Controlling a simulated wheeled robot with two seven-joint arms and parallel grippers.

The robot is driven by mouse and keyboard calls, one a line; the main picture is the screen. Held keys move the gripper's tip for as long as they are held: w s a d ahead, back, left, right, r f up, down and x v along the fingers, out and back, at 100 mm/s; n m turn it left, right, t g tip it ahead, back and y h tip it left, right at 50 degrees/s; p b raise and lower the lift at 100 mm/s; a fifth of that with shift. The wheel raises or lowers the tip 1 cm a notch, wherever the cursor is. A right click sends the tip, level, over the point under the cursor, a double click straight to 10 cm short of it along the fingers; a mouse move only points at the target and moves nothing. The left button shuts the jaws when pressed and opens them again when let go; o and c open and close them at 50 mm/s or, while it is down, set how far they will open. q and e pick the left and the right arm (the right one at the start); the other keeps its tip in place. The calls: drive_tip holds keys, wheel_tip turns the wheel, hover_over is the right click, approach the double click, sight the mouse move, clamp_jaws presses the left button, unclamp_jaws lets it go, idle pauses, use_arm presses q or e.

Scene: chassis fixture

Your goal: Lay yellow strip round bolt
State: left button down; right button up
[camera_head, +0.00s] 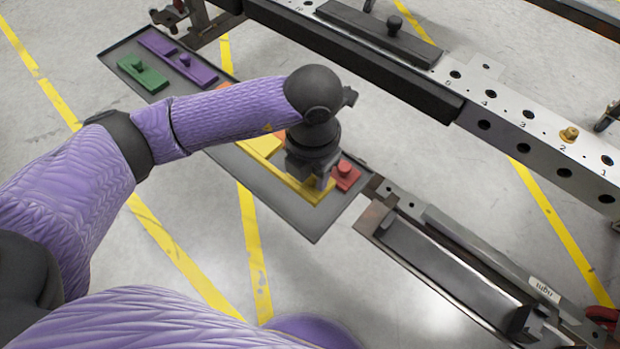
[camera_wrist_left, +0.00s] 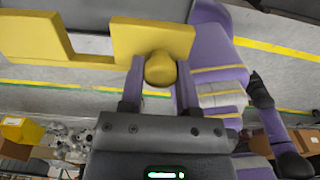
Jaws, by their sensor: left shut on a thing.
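My left gripper (camera_head: 322,182) is over the front end of the dark tray (camera_head: 318,225). It is shut on the round knob of the yellow strip (camera_head: 285,178). In the left wrist view the knob sits between the two fingers (camera_wrist_left: 160,75), and the stepped yellow strip (camera_wrist_left: 125,42) spreads beyond them. In the head view the strip shows just above or on the tray; I cannot tell if it touches. The arm and gripper hide part of it. A brass bolt (camera_head: 569,134) stands upright on the numbered metal rail at the right, well away from the gripper. My right gripper is not in view.
A red piece (camera_head: 346,175) lies beside the gripper on the tray. Green (camera_head: 143,73) and purple (camera_head: 178,59) knobbed pieces lie at the tray's far end. The numbered rail (camera_head: 510,115) crosses the upper right. A lower rail labelled "right" (camera_head: 440,260) runs in front, with open floor between.

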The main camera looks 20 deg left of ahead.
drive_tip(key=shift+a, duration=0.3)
use_arm(q)
drive_tip(key=shift+r, duration=0.1)
wheel_tip(320, 180, up, 2)
drive_tip(key=shift+r+p, duration=0.1)
drive_tip(key=shift+p, duration=0.75)
wheel_tip(320, 180, up, 2)
drive_tip(key=shift+r+p, duration=0.2)
drive_tip(key=shift+p, duration=0.8)
drive_tip(key=shift+f, duration=0.1)
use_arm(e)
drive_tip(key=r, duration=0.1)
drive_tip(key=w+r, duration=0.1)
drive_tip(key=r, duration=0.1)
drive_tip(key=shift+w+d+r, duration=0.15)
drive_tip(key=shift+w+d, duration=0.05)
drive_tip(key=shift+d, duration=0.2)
